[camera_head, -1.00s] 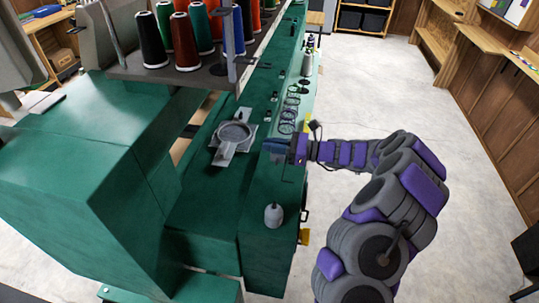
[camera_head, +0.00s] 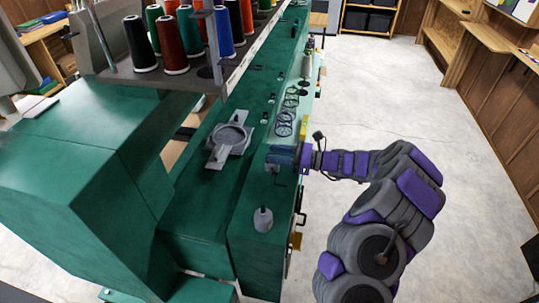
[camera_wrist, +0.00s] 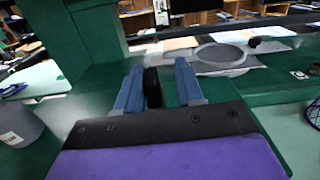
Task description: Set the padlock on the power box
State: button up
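My gripper (camera_head: 281,156) is above the top of the long green machine (camera_head: 205,225), near its right edge. In the wrist view its two blue fingers (camera_wrist: 160,80) stand apart. I cannot tell whether this object is the padlock or a knob on the machine. I cannot clearly make out a power box. Yellow parts (camera_head: 296,241) show on the machine's right side.
A grey ringed plate (camera_head: 230,138) lies on the machine left of my gripper, and a grey cone-shaped container (camera_head: 262,220) stands nearer the camera. Wire rings (camera_head: 285,122) lie beyond the gripper. Thread spools (camera_head: 175,45) stand on a rack at upper left. The floor (camera_head: 400,90) to the right is clear.

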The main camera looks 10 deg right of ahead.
jog(key=shift+d, duration=0.25)
jog(key=shift+s+a+r, duration=0.1)
jog(key=shift+a+r, duration=0.05)
jog(key=shift+a, duration=0.95)
jog(key=shift+s+a, duration=0.15)
jog(key=w+d+p+v, duration=0.1)
jog(key=p+v, duration=0.1)
jog(key=v, duration=1)
jog(key=shift+n+g, duration=0.7)
jog(key=a, duration=0.1)
jog(key=a+r, duration=0.1)
jog(key=a, duration=0.1)
jog(key=s+a+r, duration=0.1)
jog(key=shift+a+r, duration=0.1)
jog(key=shift+a, duration=0.05)
jog(key=s+a+r+n+g+h, duration=0.2)
jog(key=s+a+r+n+g, duration=0.35)
jog(key=s+a, duration=0.3)
jog(key=s+a+r+n+g+h, duration=0.2)
jog(key=s+a+r+n+g, duration=0.2)
jog(key=s+a+n, duration=0.4)
jog(key=s+d+f+n+h, duration=0.1)
jog(key=s+n+h, duration=0.55)
jog(key=s, duration=0.85)
jog(key=s+d+f+t+h, duration=0.1)
jog(key=s+d+t+h, duration=0.1)
jog(key=s+d+h, duration=0.4)
jog(key=shift+s+d+f+n, duration=0.4)
jog(key=shift+s+d, duration=0.6)
jog(key=shift+d, duration=0.6)
